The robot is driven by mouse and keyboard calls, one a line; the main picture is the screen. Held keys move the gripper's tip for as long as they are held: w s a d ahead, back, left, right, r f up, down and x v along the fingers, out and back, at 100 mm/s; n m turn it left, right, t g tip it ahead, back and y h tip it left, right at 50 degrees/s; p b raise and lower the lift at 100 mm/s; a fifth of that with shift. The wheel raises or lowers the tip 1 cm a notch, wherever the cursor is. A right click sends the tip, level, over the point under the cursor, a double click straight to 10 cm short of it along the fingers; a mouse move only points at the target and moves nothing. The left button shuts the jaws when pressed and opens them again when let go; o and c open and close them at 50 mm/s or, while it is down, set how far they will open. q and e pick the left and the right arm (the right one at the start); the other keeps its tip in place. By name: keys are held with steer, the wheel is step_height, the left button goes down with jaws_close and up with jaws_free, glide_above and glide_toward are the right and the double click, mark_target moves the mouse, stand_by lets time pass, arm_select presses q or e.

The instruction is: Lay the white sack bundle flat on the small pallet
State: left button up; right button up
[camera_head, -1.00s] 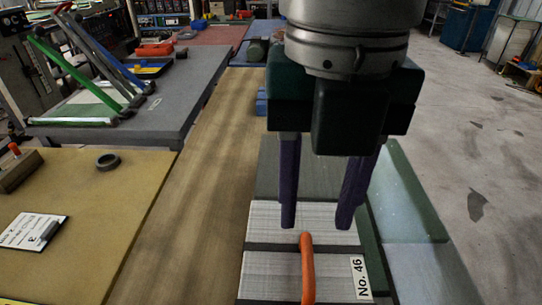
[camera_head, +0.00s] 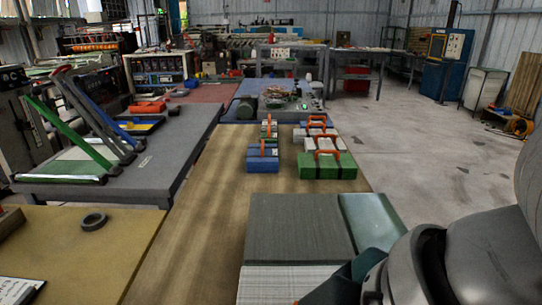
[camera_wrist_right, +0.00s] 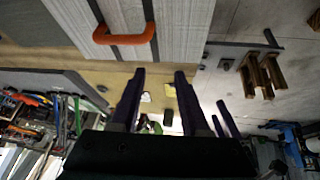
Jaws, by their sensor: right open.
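A pale, white-grey striped bundle (camera_wrist_right: 185,28) with dark straps and an orange handle (camera_wrist_right: 124,35) shows at the top of the right wrist view. In the head view, a pale striped surface (camera_head: 285,283) shows at the bottom edge, mostly cut off. My right gripper (camera_wrist_right: 159,72) is open, its two dark purple fingers apart with nothing between them. The bundle appears beyond the fingertips, not touching them. In the head view my right arm fills the lower right and its fingers are hidden. I cannot make out the small pallet for certain. My left gripper is not in view.
Blue (camera_head: 262,158) and green (camera_head: 327,166) bundles with orange handles stand farther along the brown table (camera_head: 220,190). A grey slab (camera_head: 292,225) lies nearer. A brown wooden object (camera_wrist_right: 258,76) shows in the wrist view. Open floor (camera_head: 440,150) lies to the right.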

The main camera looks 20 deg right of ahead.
steer(key=s+d+f+m, duration=0.1)
steer(key=d+m, duration=0.1)
steer(key=s+d+f+m+h, duration=0.1)
steer(key=d+m, duration=0.1)
steer(key=s+d+m, duration=0.1)
steer(key=d+m, duration=0.1)
steer(key=shift+s+d+f+m+h, duration=0.1)
steer(key=shift+d+f+m+h, duration=0.05)
steer(key=shift+f+m+h, duration=0.2)
steer(key=s+d+m, duration=0.1)
steer(key=d, duration=0.1)
steer(key=s+d+f+m+h, duration=0.1)
steer(key=d+m, duration=0.1)
steer(key=s+d+m+h, duration=0.1)
steer(key=s+d, duration=0.1)
steer(key=shift+d+f+m+h, duration=0.25)
steer(key=shift+f+m, duration=0.05)
steer(key=shift+m, duration=0.05)
